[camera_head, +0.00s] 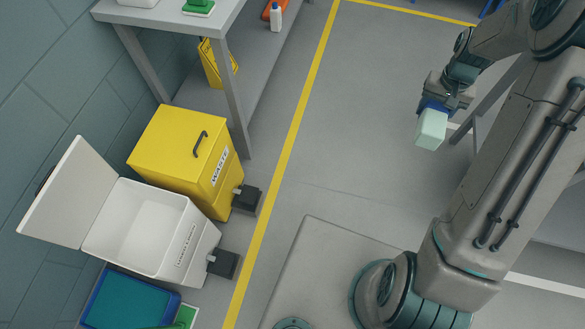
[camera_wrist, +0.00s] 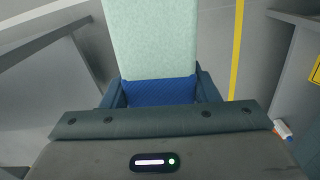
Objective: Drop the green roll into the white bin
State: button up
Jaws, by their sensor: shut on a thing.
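The pale green roll (camera_head: 431,129) is held up at the right of the head view by my gripper (camera_head: 437,107). In the wrist view the roll (camera_wrist: 152,38) stands out between the two dark fingers of my gripper (camera_wrist: 158,90), with a blue surface at its base. The jaws are shut on it. The white bin (camera_head: 150,228) stands at the lower left of the head view with its lid (camera_head: 72,195) raised. Its inside looks empty. The gripper and roll are far to the right of the bin and apart from it.
A closed yellow waste bin (camera_head: 180,155) stands directly behind the white bin. A blue bin (camera_head: 125,300) is in front of it. Both upper bins have dark pedals. A grey table (camera_head: 170,15) stands at the upper left.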

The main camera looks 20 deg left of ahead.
aim_at(163, 234)
jog(key=u, duration=3.7)
jog(key=k, duration=1.5)
jog(key=z, duration=0.5)
jog(key=i, duration=1.8)
